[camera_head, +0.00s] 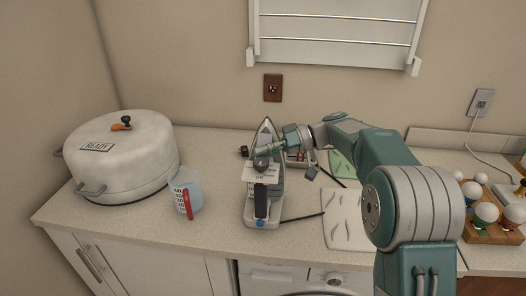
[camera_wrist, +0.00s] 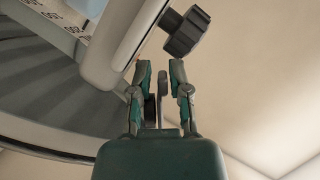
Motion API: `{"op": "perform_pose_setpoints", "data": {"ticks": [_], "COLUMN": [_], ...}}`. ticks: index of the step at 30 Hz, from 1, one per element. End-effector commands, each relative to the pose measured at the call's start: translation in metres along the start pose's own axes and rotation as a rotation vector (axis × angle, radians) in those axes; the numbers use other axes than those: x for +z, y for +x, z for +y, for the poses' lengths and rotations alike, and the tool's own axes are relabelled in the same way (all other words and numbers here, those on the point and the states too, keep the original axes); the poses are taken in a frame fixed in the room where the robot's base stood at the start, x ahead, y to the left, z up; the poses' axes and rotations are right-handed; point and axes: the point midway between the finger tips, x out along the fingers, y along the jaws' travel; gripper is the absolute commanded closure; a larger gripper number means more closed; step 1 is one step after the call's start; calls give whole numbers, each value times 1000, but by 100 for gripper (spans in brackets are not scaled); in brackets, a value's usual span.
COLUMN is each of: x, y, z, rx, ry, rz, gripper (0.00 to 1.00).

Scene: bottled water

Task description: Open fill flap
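A grey and white steam iron (camera_head: 250,208) with a black handle stands on the counter in the middle. A white card with print hangs across its front, and a black knob (camera_head: 244,151) sticks out at its left. My gripper (camera_head: 265,151) is at the iron's upper part, reaching in from the right. In the wrist view my gripper's two fingers (camera_wrist: 161,72) are apart, with a thin grey tab (camera_wrist: 163,85) between them. The tab looks like part of the iron, but I cannot tell if it is the fill flap. The knob (camera_wrist: 185,30) shows just above the fingertips.
A measuring cup (camera_head: 182,192) with a red handle stands left of the iron, beside a large white lidded pot (camera_head: 115,160). A patterned white cloth (camera_head: 341,222) lies to the right, with a wooden egg tray (camera_head: 488,231) farther right. A drying rack hangs above.

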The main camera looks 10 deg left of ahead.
Motion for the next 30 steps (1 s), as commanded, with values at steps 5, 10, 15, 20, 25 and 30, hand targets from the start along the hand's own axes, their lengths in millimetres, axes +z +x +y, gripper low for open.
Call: {"op": "perform_pose_setpoints", "data": {"ticks": [5,10,15,20,25,30], "x": [0,0,0,0,0,0], "y": [0,0,0,0,0,0], "z": [0,1,1,1,0,-2], "rx": [1,0,-4,-8,-14,-24], "ry": [0,5,16,28,43,64], "rz": [0,0,0,0,0,-1], "gripper": [100,100,100,100,100,100]}}
